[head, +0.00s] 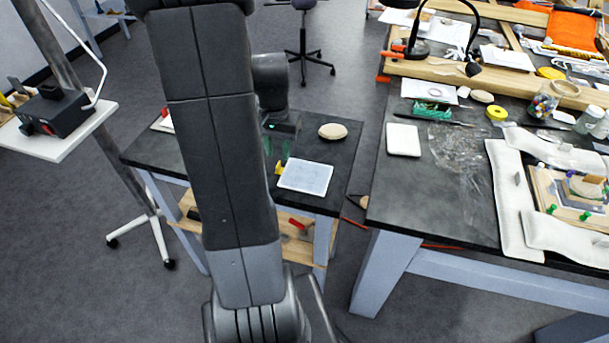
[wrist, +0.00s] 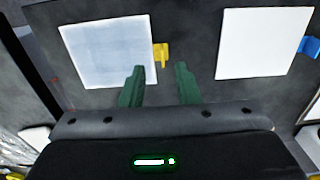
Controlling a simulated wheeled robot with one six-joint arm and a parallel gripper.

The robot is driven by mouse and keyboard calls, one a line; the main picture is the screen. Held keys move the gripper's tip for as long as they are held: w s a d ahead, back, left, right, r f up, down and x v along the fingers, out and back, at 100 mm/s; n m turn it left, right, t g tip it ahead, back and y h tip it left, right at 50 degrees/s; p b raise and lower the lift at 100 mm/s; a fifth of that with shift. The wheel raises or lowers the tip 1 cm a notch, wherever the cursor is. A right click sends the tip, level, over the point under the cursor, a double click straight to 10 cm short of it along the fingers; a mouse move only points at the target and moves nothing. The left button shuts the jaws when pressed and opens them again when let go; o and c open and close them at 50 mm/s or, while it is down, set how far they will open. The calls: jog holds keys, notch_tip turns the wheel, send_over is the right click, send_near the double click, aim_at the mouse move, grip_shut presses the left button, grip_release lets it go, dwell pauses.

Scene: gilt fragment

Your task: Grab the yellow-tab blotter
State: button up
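The yellow-tab blotter is a pale bluish-white square (wrist: 108,50) lying flat on the dark tabletop, left of centre in the wrist view. Its yellow tab (wrist: 161,54) sticks out from its right edge. In the head view the blotter (head: 305,177) lies on the small table, with its tab (head: 280,166) at its left edge. My gripper (wrist: 159,82) is open and empty. Its two green fingers are apart, and the tab shows between and just beyond their tips in the wrist view. I cannot tell the height gap. My arm partly hides the gripper in the head view.
A plain white square (wrist: 262,43) with a blue tab (wrist: 310,45) lies right of the blotter in the wrist view. A beige oval object (head: 333,131) sits behind the blotter in the head view. A larger cluttered workbench (head: 460,215) stands to the right, across a gap.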

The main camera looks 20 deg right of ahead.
aim_at(302, 172)
jog(key=shift+w+f, duration=0.2)
jog(key=shift+f, duration=2.35)
grip_shut()
